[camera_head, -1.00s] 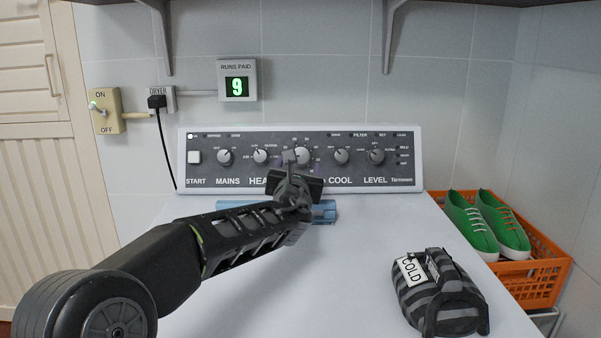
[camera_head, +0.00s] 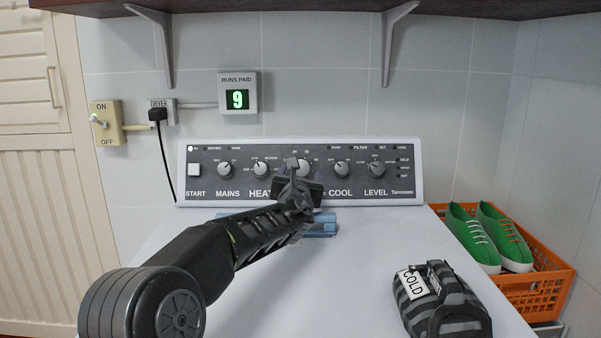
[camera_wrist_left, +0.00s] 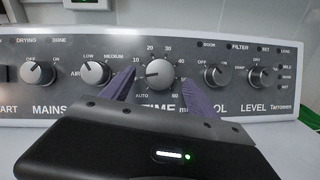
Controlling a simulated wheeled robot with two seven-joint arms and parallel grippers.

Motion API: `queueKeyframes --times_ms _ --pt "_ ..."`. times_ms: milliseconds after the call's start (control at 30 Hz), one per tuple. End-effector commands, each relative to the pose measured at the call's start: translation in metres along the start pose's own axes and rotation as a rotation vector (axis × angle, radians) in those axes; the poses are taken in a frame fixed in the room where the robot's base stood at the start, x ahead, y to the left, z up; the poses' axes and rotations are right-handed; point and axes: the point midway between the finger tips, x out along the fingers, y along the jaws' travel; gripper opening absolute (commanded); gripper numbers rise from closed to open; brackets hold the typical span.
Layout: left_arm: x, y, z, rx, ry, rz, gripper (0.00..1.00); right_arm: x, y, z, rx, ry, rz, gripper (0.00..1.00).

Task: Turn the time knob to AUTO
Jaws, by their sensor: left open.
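My left gripper (camera_wrist_left: 162,88) is open, with one purple finger on each side of the knob's front; contact cannot be told. In the head view my left gripper (camera_head: 299,175) is in front of the panel and partly hides the knob (camera_head: 307,168). My right gripper is not in view.
The HEAT knob (camera_wrist_left: 95,74) and COOL knob (camera_wrist_left: 217,76) flank the time knob. A light blue object (camera_head: 322,228) lies below the panel, behind my arm. A striped bag (camera_head: 443,302) marked COLD and an orange crate (camera_head: 535,290) with green shoes are at right.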

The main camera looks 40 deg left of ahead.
Motion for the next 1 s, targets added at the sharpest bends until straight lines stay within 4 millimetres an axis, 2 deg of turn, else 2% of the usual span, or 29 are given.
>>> queueKeyframes --times_ms 167,467,1000 --pt "0.016 0.0 0.0 0.001 0.0 0.0 0.68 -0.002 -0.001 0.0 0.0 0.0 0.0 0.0" --pt "0.018 0.0 0.0 0.0 0.0 0.0 0.67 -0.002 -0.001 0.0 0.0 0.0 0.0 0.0" --pt "0.018 0.0 0.0 0.0 0.0 0.0 0.23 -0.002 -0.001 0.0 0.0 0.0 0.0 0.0"
